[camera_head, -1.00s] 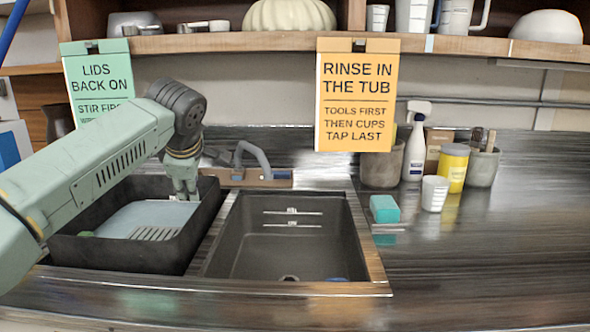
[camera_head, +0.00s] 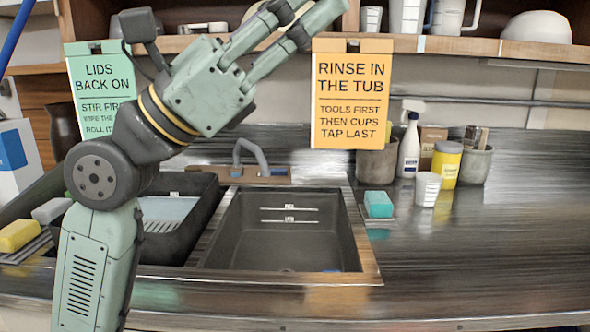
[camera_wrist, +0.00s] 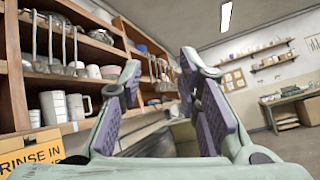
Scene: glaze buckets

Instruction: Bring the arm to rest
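My gripper (camera_head: 291,35) is raised in front of the shelf in the head view, pointing up and to the right. In the wrist view my gripper (camera_wrist: 158,103) shows its two fingers spread apart, with purple pads and nothing between them. The arm hides part of the tub and part of the green sign (camera_head: 97,85).
A wooden shelf (camera_head: 460,46) with vessels runs close behind my gripper. An orange sign (camera_head: 352,95) hangs from it. A spray bottle (camera_head: 409,150), a yellow jar (camera_head: 446,163), a white cup (camera_head: 427,189) and a teal sponge (camera_head: 378,204) stand at right. The front right counter is clear.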

